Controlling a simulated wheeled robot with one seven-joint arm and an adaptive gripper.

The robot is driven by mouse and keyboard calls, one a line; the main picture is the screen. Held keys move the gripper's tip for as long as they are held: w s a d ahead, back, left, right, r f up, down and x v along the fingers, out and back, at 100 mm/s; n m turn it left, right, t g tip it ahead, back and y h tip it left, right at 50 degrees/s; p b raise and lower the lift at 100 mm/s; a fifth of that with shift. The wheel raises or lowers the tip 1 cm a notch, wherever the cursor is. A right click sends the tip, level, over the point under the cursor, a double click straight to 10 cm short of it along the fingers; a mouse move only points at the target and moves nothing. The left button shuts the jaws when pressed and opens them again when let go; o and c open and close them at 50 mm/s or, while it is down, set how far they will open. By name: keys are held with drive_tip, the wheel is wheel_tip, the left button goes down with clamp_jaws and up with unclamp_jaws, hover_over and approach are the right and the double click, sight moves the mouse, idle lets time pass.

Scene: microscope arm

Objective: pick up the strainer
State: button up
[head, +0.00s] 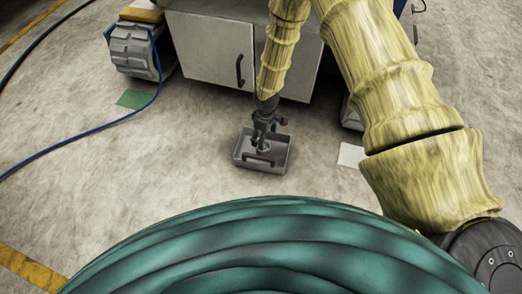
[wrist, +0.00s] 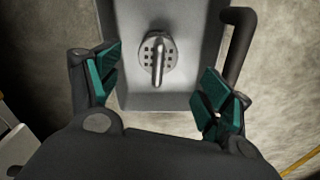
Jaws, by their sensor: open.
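The strainer (wrist: 146,58) is a small round metal disc with square holes and an upright rod-like handle. In the wrist view it lies inside a grey tray (wrist: 186,103), ahead of and between my fingers. My gripper (wrist: 160,78) is open, with one teal-padded finger at each side of the picture. Nothing is between the pads. In the head view my gripper (head: 263,138) is over the tray (head: 281,162) on the floor. There the strainer is small and mostly hidden by my gripper.
The tray has a black bar handle (wrist: 237,48) on its right in the wrist view. In the head view a white cabinet (head: 208,50) stands just behind the tray. A blue cable (head: 95,131) crosses the floor at left.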

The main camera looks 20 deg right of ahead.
sight(266, 152)
drive_tip(key=shift+w+a+f, duration=0.1)
drive_tip(key=shift+w+f, duration=0.1)
drive_tip(key=shift+w, duration=0.2)
wheel_tip(266, 152, down, 5)
drive_tip(key=b, duration=0.2)
drive_tip(key=shift+f+b, duration=0.15)
drive_tip(key=shift+b, duration=0.25)
drive_tip(key=f+b, duration=0.4)
drive_tip(key=f, duration=0.1)
drive_tip(key=shift+s+f, duration=0.1)
drive_tip(key=shift+s, duration=0.1)
drive_tip(key=c, duration=1.1)
